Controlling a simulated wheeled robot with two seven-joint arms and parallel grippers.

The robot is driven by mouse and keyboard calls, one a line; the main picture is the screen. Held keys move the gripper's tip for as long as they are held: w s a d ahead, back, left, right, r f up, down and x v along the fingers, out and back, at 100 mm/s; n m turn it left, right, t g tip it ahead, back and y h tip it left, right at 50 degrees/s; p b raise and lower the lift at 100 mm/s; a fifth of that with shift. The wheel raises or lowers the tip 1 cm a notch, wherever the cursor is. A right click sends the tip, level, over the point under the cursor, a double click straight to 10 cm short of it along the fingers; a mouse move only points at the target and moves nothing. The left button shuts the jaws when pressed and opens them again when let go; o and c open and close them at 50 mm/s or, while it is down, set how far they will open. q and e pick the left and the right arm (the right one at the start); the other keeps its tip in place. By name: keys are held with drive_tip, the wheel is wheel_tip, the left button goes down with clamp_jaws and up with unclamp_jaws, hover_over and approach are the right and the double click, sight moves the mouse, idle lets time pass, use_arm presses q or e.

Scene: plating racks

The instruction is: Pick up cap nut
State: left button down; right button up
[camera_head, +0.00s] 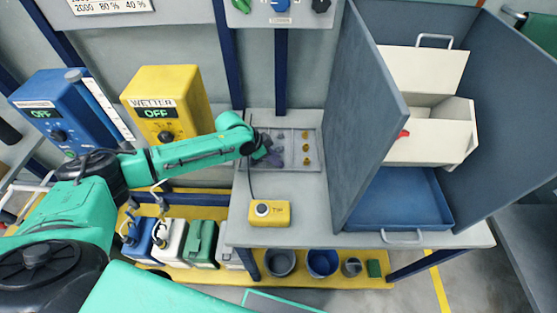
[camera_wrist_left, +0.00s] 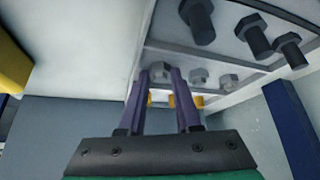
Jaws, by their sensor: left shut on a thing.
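A shallow grey tray (camera_head: 318,168) on the bench holds small fasteners in compartments. My left gripper (camera_head: 268,153) is over the tray and hides part of it. In the left wrist view my left gripper (camera_wrist_left: 160,74) has its two purple fingers around a silver hex-based cap nut (camera_wrist_left: 160,71). The fingers are shut on it at their tips. More silver nuts (camera_wrist_left: 199,76) (camera_wrist_left: 228,81) sit in the same row. Yellow brass pieces (camera_head: 305,148) lie in the right column of the tray. Whether the held nut touches the tray is unclear.
Dark bolts (camera_wrist_left: 254,34) stand in another compartment. A yellow timer box (camera_head: 270,212) stands in front of the tray. A tall grey panel (camera_head: 362,120) rises to its right, beside a blue tray (camera_head: 400,200) and white bins (camera_head: 430,130). A yellow WETTER unit (camera_head: 168,100) is at left.

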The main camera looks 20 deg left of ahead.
use_arm(q)
wheel_tip(320, 180, up, 20)
drive_tip(key=b, duration=0.1)
idle(1.0)
